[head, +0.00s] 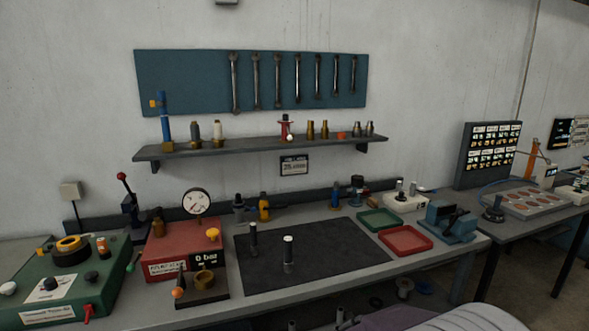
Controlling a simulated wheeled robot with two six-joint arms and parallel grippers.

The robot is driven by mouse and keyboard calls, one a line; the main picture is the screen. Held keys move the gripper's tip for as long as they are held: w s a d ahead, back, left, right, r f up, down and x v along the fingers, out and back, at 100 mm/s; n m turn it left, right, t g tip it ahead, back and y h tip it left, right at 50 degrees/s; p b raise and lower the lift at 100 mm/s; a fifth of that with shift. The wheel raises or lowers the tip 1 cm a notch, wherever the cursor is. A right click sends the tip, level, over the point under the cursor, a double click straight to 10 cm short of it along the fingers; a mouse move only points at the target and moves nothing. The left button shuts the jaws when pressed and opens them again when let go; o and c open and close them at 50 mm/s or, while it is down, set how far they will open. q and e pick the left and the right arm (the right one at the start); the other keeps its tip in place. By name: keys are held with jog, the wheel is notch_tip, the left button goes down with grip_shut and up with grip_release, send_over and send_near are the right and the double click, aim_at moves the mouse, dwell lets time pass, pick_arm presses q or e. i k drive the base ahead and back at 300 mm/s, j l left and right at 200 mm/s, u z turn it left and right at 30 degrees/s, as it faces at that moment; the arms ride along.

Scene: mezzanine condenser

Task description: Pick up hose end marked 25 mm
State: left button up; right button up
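Two upright dark cylindrical pieces stand on the black mat (335,255) on the workbench. The left piece (254,240) is near the mat's left side, and the right piece with a pale top (288,254) is nearer the middle. They may be hose ends, but no size marking is legible on them. More small fittings stand on the wall shelf (265,148), including brass ones (311,130) and grey ones (370,129). I cannot tell which thing is marked 25 mm. Neither of my grippers is in view.
A red box with a gauge (185,246) and a green unit (66,282) fill the bench's left. Green (379,219) and red (406,240) trays and a blue vise (448,222) stand right of the mat. The mat's right part is clear.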

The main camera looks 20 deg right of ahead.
aim_at(253, 226)
jog(key=i+l, duration=1.05)
jog(key=i, duration=0.25)
